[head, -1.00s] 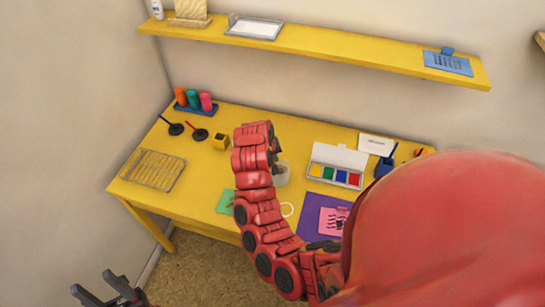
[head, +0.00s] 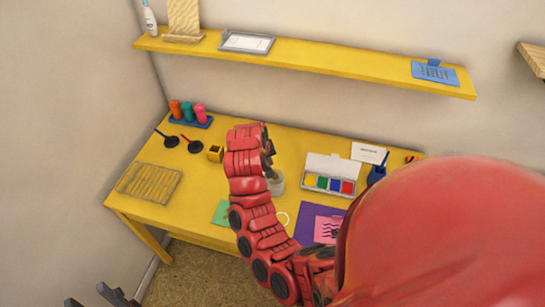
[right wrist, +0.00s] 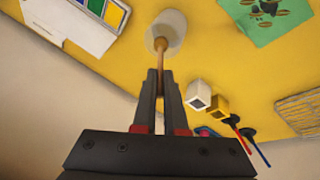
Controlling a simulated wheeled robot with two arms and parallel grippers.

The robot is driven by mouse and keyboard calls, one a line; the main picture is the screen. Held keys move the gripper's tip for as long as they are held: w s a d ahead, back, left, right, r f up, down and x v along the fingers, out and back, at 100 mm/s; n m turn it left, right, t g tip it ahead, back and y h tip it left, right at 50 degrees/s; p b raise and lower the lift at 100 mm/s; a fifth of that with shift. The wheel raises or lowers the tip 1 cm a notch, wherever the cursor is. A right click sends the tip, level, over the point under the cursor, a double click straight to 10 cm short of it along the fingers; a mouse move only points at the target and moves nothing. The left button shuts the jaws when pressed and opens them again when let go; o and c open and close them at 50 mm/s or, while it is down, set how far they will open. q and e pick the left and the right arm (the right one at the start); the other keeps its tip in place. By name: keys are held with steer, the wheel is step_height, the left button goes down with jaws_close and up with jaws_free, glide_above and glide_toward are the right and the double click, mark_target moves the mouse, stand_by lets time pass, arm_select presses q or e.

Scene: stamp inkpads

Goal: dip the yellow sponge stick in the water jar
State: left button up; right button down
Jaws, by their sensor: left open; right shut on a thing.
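My right gripper (right wrist: 160,78) is shut on a thin brown stick (right wrist: 162,62). In the right wrist view the stick's far end meets the mouth of the whitish translucent water jar (right wrist: 172,22). That end looks to be inside the jar, but its tip and any yellow sponge are hidden. In the head view the right gripper (head: 268,150) is just above the jar (head: 277,184), partly hidden behind my red arm. My left gripper (head: 103,298) is open and empty at the bottom left, off the table.
An open paint box (head: 330,180) stands right of the jar. A purple mat (head: 307,222) and green card (head: 220,212) lie in front. Small open boxes (head: 215,153), black-based stamps (head: 195,146) and a wire rack (head: 150,183) are to the left. A yellow shelf (head: 330,67) hangs above.

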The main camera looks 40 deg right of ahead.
step_height(320, 180, up, 3)
steer(key=shift+f+p, duration=0.15)
steer(key=shift+p, duration=0.35)
steer(key=shift+r+p, duration=0.8)
steer(key=shift+r, duration=0.35)
stand_by(0.8)
step_height(320, 180, up, 4)
steer(key=p, duration=0.4)
steer(key=shift+r, duration=0.1)
stand_by(0.5)
